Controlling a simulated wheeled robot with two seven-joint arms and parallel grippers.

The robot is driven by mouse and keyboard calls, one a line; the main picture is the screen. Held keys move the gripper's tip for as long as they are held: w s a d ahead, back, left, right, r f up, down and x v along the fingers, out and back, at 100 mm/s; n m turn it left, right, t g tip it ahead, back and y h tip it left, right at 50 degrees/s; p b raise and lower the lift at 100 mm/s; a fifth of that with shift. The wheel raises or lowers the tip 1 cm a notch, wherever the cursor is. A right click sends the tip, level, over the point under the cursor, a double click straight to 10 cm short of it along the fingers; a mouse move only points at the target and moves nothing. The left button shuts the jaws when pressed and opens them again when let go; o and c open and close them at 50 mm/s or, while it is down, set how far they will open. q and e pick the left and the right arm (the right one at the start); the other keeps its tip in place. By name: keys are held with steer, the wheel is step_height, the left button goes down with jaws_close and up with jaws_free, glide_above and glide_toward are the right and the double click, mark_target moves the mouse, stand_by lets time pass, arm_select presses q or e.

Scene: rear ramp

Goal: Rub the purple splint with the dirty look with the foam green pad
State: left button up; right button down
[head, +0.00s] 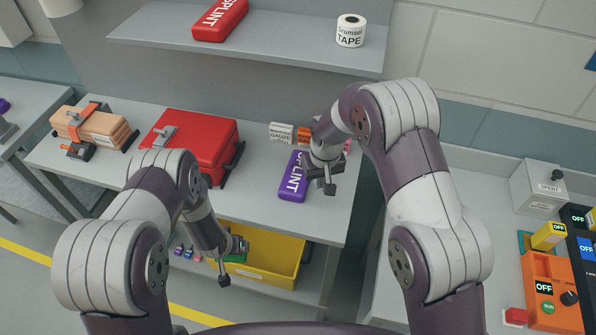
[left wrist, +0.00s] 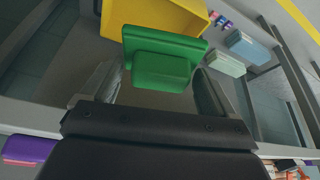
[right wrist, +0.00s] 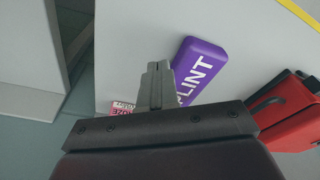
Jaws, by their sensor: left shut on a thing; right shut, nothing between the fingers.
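The purple splint (head: 293,180) lies on the grey table near its right front edge, with white lettering; no dirt can be made out on it. My right gripper (head: 328,184) is shut and empty beside the splint's right side. In the right wrist view its closed fingertips (right wrist: 158,68) overlap the edge of the splint (right wrist: 205,65); I cannot tell whether they touch. My left gripper (head: 230,262) is low in front of the table, shut on the green foam pad (left wrist: 160,62). In the head view the pad (head: 236,258) is mostly hidden by the gripper.
A yellow bin (head: 272,262) stands on the lower shelf behind the left gripper. A red case (head: 200,140), a gauze box (head: 281,133) and an orange item (head: 304,134) stand on the table. A shelf above holds a red splint (head: 220,18) and tape (head: 351,32).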

steer(key=shift+t, duration=0.8)
steer(key=w+a, duration=0.1)
steer(key=w, duration=0.1)
steer(key=w+a+r, duration=0.1)
steer(key=w, duration=0.2)
steer(key=w+a, duration=0.1)
steer(key=w, duration=0.1)
steer(key=shift+w+r, duration=0.3)
steer(key=shift+r, duration=0.05)
steer(key=shift+w+r, duration=0.1)
steer(key=shift+w, duration=0.1)
arm_select(q)
steer(key=shift+f+b, duration=0.25)
steer(key=shift+b, duration=0.1)
arm_select(e)
steer(key=shift+s+f, duration=0.15)
steer(key=shift+f, duration=0.1)
arm_select(q)
steer(key=shift+f+b, duration=1.25)
arm_select(e)
steer(key=shift+f, duration=2.05)
arm_select(q)
steer(key=shift+f+b, duration=0.3)
arm_select(e)
steer(key=shift+f, duration=0.45)
